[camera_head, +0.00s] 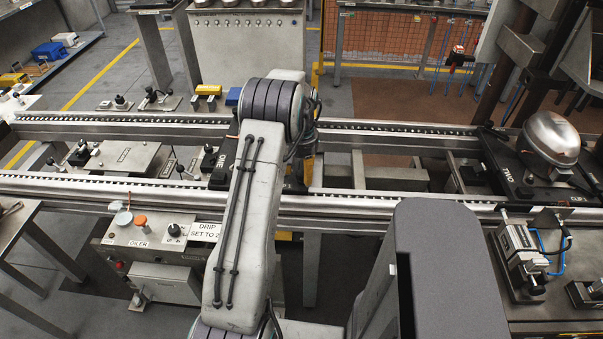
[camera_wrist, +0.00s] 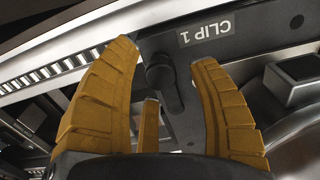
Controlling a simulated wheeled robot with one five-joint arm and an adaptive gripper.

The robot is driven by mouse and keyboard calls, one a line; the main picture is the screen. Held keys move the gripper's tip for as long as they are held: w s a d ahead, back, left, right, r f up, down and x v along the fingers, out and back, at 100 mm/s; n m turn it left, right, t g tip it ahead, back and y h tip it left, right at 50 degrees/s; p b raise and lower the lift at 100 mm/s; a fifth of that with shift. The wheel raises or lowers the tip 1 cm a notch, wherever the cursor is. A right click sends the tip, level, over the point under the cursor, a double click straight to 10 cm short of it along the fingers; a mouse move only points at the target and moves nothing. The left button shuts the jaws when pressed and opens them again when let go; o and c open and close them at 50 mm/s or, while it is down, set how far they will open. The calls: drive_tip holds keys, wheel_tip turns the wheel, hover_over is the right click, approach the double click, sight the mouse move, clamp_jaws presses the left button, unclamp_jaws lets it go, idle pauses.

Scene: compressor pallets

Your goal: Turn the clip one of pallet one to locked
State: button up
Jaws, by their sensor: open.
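Clip one (camera_wrist: 159,74) is a dark lever with a round pivot, set on a dark plate beside a pale label reading CLIP 1. The dark plate of pallet one (camera_head: 218,175), marked ONE, shows in the head view beside my arm. My arm hides most of that pallet, the clip and nearly all of my gripper there.
Metal conveyor rails (camera_head: 400,205) run across the head view. Pallet two (camera_head: 500,172) carries a domed metal compressor (camera_head: 551,138) at the right. An oiler station (camera_head: 150,232) stands at the front left. In the wrist view a dark block (camera_wrist: 290,85) sits right of my gripper.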

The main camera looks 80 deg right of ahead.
drive_tip(key=shift+f, duration=0.7)
clamp_jaws()
